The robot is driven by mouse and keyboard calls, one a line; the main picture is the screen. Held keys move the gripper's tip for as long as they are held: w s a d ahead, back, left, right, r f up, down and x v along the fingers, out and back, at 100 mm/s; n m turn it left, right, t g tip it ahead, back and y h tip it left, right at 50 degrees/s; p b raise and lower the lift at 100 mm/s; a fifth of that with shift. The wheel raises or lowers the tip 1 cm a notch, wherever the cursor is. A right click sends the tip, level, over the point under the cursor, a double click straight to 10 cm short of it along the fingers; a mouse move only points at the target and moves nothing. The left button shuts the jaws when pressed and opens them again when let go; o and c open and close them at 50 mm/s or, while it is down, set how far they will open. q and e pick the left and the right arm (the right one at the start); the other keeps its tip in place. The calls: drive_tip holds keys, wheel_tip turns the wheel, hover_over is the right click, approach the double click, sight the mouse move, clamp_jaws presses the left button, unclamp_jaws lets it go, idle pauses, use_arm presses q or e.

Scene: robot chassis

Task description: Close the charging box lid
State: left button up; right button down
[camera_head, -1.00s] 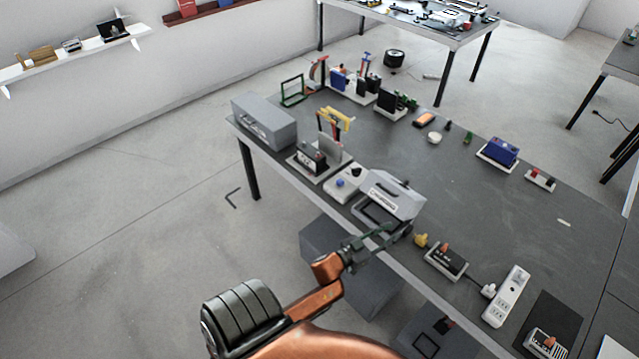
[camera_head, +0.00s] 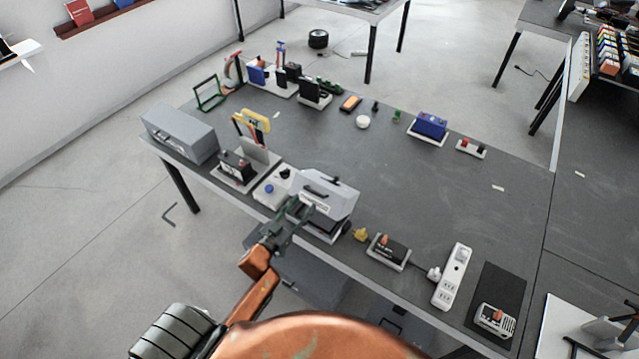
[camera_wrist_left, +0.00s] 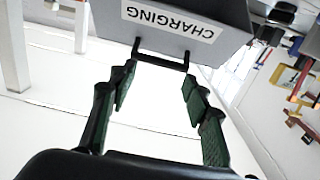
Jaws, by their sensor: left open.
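The charging box is a grey box at the near edge of the table. Its lid (camera_head: 334,196) stands raised and tilted above its base (camera_head: 330,234), with a white label and a dark handle. In the left wrist view the lid (camera_wrist_left: 225,15) shows upside down with its "CHARGING" label, and a black handle (camera_wrist_left: 160,57) sticks out below it. My left gripper (camera_head: 296,208) is open at the box's front left, overlapping part of the base. In the wrist view its green-padded fingers (camera_wrist_left: 158,78) stand apart, with the handle just beyond the gap between their tips. My right gripper is out of view.
Left of the box are a white panel with a blue knob (camera_head: 272,190) and a yellow-handled device (camera_head: 251,130). A grey case (camera_head: 180,132) stands at the table's left end. On the right are a black device (camera_head: 388,251) and a power strip (camera_head: 453,278). The table's middle is clear.

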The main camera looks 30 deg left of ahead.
sight(313, 193)
use_arm(q)
drive_tip(key=o, duration=0.3)
drive_tip(key=shift+w+r, duration=0.15)
drive_tip(key=shift+w, duration=1.05)
drive_tip(key=o, duration=0.6)
drive_tip(key=w, duration=0.4)
drive_tip(key=shift+w+d+p, duration=0.3)
drive_tip(key=shift+w+p, duration=0.05)
drive_tip(key=shift+o, duration=0.5)
drive_tip(key=shift+w, duration=0.2)
drive_tip(key=shift+c, duration=0.3)
drive_tip(key=c, duration=1.7)
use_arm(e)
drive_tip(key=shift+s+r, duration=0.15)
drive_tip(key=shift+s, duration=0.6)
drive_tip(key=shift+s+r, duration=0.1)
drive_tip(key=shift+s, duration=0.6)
